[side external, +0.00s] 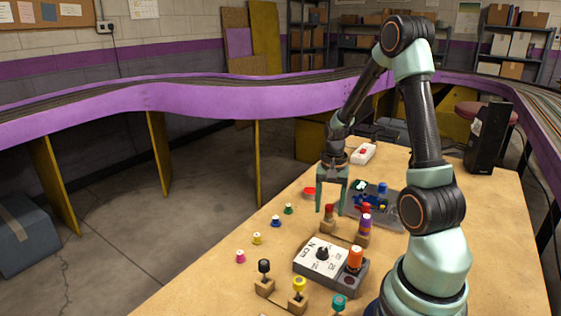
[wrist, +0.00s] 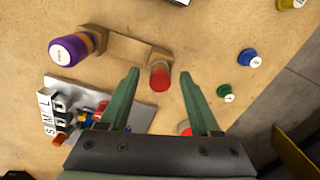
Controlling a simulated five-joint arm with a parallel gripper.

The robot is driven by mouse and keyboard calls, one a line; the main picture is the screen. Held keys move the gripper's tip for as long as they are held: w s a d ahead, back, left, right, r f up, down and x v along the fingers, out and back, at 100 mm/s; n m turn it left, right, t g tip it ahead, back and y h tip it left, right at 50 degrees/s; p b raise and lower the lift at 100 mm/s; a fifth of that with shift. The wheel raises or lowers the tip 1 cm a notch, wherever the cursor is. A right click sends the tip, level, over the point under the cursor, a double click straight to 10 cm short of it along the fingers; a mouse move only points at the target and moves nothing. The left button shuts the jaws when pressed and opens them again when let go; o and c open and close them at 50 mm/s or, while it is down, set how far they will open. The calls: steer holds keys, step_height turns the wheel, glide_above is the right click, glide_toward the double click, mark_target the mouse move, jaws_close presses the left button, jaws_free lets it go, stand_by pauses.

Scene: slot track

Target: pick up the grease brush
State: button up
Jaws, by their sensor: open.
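I cannot tell for sure which thing is the grease brush. A red-topped handle (side external: 329,209) stands upright at one end of a wooden holder (side external: 344,234). A purple and orange handle (side external: 364,228) stands at its other end. My gripper (side external: 331,208) is open, pointing down at the red-topped handle. In the wrist view my gripper (wrist: 160,73) has the red-topped handle (wrist: 160,76) between its fingertips, with gaps on both sides. The purple and orange handle (wrist: 68,49) is at the upper left there. The lower ends of both are hidden.
A grey tray (side external: 389,219) with blue and green parts lies right of my gripper. A grey box with a dial (side external: 322,257) is in front. Several small coloured pegs (side external: 276,221) line the left. A red round thing (side external: 309,191) lies near. The table's left strip is mostly clear.

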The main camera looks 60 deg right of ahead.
steer(key=shift+f, duration=0.5)
jaws_close()
steer(key=shift+r, duration=0.15)
